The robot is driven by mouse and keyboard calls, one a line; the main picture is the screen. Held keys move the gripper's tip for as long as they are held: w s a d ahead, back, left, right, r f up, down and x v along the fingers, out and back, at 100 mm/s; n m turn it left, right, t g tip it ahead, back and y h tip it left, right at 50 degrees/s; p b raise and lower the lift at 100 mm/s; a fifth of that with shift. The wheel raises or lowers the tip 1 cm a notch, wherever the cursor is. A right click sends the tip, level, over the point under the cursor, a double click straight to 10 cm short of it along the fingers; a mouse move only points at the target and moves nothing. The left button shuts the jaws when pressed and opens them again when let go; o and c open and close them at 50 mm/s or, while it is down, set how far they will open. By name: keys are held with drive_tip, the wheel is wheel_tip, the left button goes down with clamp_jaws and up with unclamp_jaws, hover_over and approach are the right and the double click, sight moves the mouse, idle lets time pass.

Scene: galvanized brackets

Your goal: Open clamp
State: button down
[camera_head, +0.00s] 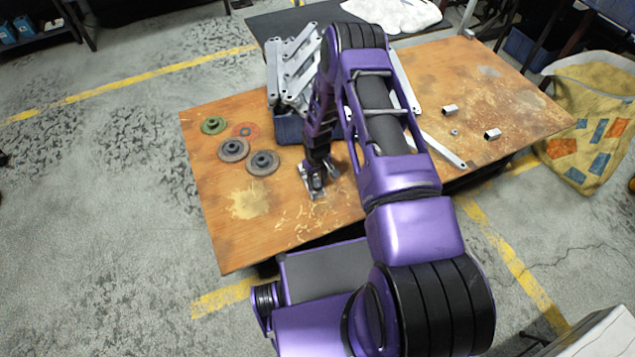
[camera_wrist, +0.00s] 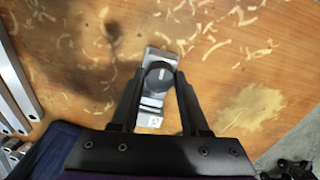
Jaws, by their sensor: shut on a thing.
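The clamp (camera_head: 317,190) is a small metal piece lying on the worn wooden tabletop, near its front edge. In the wrist view the clamp (camera_wrist: 152,105) shows as a silver body with a round dark knob (camera_wrist: 160,76) bearing a light mark. My gripper (camera_head: 316,172) points down over the clamp. In the wrist view my gripper (camera_wrist: 159,73) has one finger on each side of the knob and is shut on it. The contact points are partly hidden by the fingers. I cannot tell how far the clamp is open.
Several grinding discs (camera_head: 233,150) lie to the left. Behind my gripper are a dark blue bin (camera_head: 288,128) and a heap of grey brackets (camera_head: 293,65), partly hidden by my arm. Short square tubes (camera_head: 492,134) lie to the right. Wood shavings (camera_wrist: 245,15) surround the clamp.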

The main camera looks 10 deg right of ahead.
drive_tip(key=shift+f+n+b, duration=0.25)
drive_tip(key=shift+n+b, duration=0.4)
drive_tip(key=shift+n, duration=0.15)
drive_tip(key=shift+n+b, duration=0.35)
drive_tip(key=shift+n, duration=0.55)
drive_tip(key=n+b, duration=0.1)
drive_tip(key=n, duration=0.4)
drive_tip(key=shift+b, duration=0.35)
drive_tip(key=n, duration=0.3)
drive_tip(key=shift+r+n, duration=0.25)
drive_tip(key=shift+n, duration=0.15)
drive_tip(key=n, duration=0.5)
drive_tip(key=shift+n, duration=0.4)
drive_tip(key=shift+c, duration=2.4)
unclamp_jaws()
